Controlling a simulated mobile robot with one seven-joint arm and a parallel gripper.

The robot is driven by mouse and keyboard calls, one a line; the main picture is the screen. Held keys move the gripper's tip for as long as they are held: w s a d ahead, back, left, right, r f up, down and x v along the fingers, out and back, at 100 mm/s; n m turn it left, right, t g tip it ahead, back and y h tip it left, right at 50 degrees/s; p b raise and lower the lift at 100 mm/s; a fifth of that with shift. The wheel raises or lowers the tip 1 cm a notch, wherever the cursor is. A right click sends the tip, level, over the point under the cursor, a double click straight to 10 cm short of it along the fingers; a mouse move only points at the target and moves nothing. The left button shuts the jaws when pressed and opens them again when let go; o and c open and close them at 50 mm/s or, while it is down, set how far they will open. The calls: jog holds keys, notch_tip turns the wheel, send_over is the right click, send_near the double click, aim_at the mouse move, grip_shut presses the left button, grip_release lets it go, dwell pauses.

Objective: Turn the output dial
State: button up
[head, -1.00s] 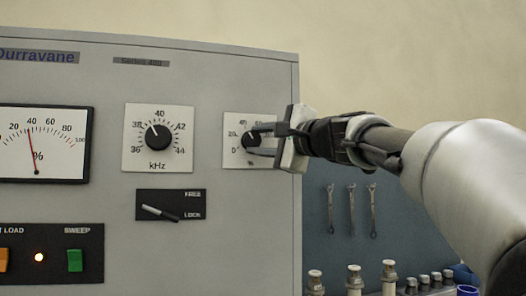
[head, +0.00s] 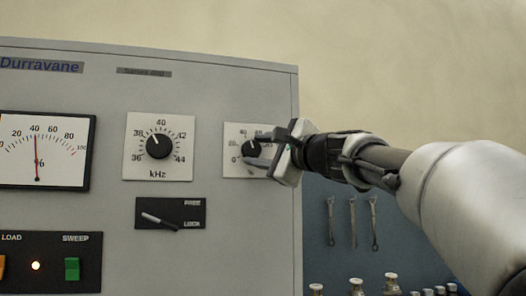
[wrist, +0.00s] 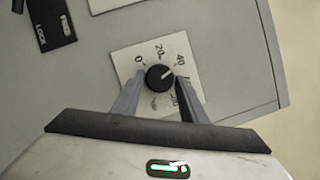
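The output dial (wrist: 159,77) is a round black knob with a white pointer line on a white % plate (wrist: 140,55). In the wrist view its pointer aims near 40. The dial (head: 249,147) also shows at the right of the panel in the head view, partly hidden by my gripper (head: 257,150). My gripper (wrist: 159,79) has one finger on each side of the knob and appears shut on it. The output meter (head: 60,150) at the left has its red needle at about 40.
The kHz dial (head: 158,146) and the FREE/LOCK lever (head: 160,219) sit left of my gripper on the grey panel (head: 215,250). A lit lamp and a green SWEEP switch (head: 72,268) are lower left. Wrenches (head: 352,220) hang on the right.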

jog(key=shift+o, duration=0.9)
jog(key=b+v, duration=0.1)
jog(key=v, duration=1.6)
jog(key=shift+s, duration=0.2)
jog(key=shift+f, duration=0.1)
notch_tip(320, 180, down, 15)
jog(key=s+a+n+g+h, duration=0.3)
jog(key=n+g, duration=0.1)
jog(key=s+d+f+n+g+h, duration=0.25)
jog(key=s+f+n, duration=0.2)
jog(key=f, duration=0.55)
jog(key=s+d+f+n+g+h, duration=0.25)
jog(key=s+f, duration=0.25)
jog(key=f, duration=0.6)
jog(key=s+d+f+n+g+h, duration=0.1)
jog(key=s+d+f+n+h, duration=0.3)
jog(key=f, duration=0.6)
notch_tip(320, 180, up, 23)
jog(key=s+p, duration=0.1)
jog(key=p, duration=2.2)
jog(key=shift+s+a+p, duration=0.15)
jog(key=shift+s+p, duration=0.15)
